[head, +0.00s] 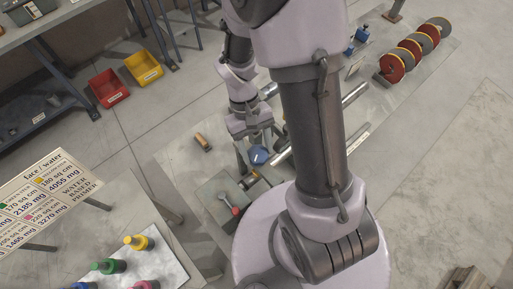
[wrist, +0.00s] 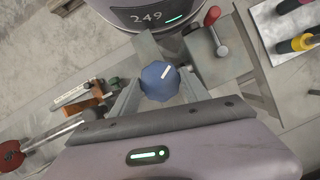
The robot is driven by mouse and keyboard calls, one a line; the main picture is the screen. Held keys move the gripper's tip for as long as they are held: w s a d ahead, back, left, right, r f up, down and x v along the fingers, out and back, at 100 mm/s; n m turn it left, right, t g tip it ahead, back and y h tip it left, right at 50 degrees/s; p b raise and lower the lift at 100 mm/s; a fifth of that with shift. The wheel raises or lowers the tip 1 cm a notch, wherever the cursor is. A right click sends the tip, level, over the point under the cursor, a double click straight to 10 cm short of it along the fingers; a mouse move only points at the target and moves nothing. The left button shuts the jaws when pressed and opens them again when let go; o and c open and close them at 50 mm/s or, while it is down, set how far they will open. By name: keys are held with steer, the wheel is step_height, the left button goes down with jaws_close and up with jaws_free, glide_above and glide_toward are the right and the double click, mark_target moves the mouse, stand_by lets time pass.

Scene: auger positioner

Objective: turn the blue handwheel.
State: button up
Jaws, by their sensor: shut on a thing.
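The blue handwheel (wrist: 160,82) is a small faceted knob with a white mark on its face, in the middle of the wrist view. My gripper (wrist: 158,86) is shut on it, with one grey finger on each side. In the head view the handwheel (head: 257,156) shows below my gripper (head: 256,150), low over the bench. The white mark points to the upper right in the wrist view. What the handwheel is mounted on is mostly hidden by my gripper.
A grey block with a red-knobbed lever (head: 234,209) stands close beside the handwheel. Metal bars (head: 355,95) run behind my arm. Red and grey discs (head: 410,52) stand at the upper right. A brown-handled tool (head: 202,141) lies left of my gripper. Coloured bottles (head: 138,242) stand lower left.

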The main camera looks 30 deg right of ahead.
steer(key=shift+m, duration=0.5)
steer(key=o, duration=1.4)
steer(key=shift+c, duration=0.2)
steer(key=p+v, duration=0.4)
steer(key=v, duration=1.3)
steer(key=shift+d+r, duration=0.25)
steer(key=shift+d, duration=0.05)
